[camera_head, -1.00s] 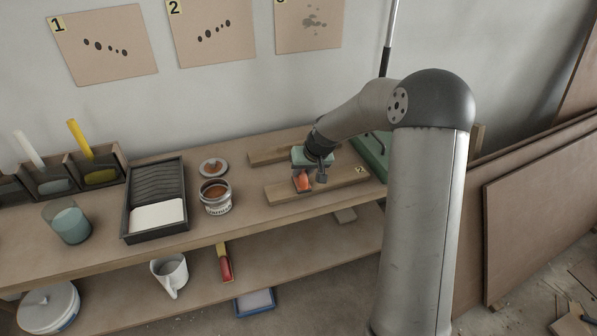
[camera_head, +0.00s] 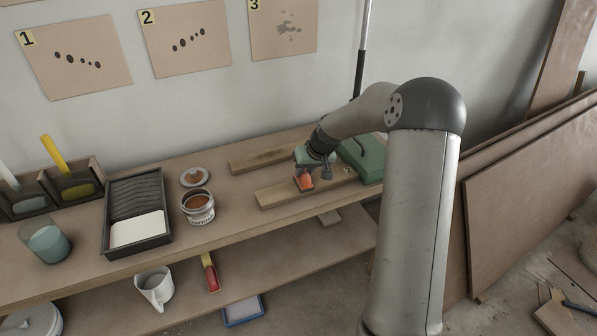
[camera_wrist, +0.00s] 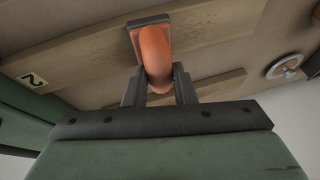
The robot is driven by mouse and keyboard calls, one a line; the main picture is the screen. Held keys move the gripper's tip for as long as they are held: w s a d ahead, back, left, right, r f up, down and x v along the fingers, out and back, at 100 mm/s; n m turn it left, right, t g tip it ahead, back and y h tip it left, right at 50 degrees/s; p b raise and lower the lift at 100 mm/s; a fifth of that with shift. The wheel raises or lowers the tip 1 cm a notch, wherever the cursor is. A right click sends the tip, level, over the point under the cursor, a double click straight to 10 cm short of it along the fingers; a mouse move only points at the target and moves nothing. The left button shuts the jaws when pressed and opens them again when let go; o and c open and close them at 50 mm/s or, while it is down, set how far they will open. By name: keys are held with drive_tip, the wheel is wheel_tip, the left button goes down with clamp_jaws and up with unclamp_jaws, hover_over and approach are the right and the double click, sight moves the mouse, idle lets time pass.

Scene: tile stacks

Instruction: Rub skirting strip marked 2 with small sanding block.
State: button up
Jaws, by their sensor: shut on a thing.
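Skirting strip marked 2 (camera_head: 275,195) is the front wooden strip on the bench top. Its yellow label (camera_head: 348,170) is near the right end, and the strip also shows in the wrist view (camera_wrist: 85,60). The small sanding block (camera_head: 305,182) has an orange grip and a dark base. In the wrist view the block (camera_wrist: 156,55) is between my fingers, its base over the strip's face. My gripper (camera_head: 314,174) is shut on the orange grip. The block looks to be on the strip, but the contact line is hard to see.
A second wooden strip (camera_head: 262,160) lies behind. A green case (camera_head: 365,155) stands close on the right. An open tin (camera_head: 198,207), its lid (camera_head: 195,177) and a paint tray (camera_head: 108,220) are to the left.

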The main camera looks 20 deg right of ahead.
drive_tip(key=shift+w+d+r, duration=0.1)
drive_tip(key=shift+d, duration=0.85)
drive_tip(key=shift+w+d+r, duration=0.1)
drive_tip(key=shift+d, duration=0.8)
wheel_tip(320, 180, up, 7)
drive_tip(key=p, duration=0.4)
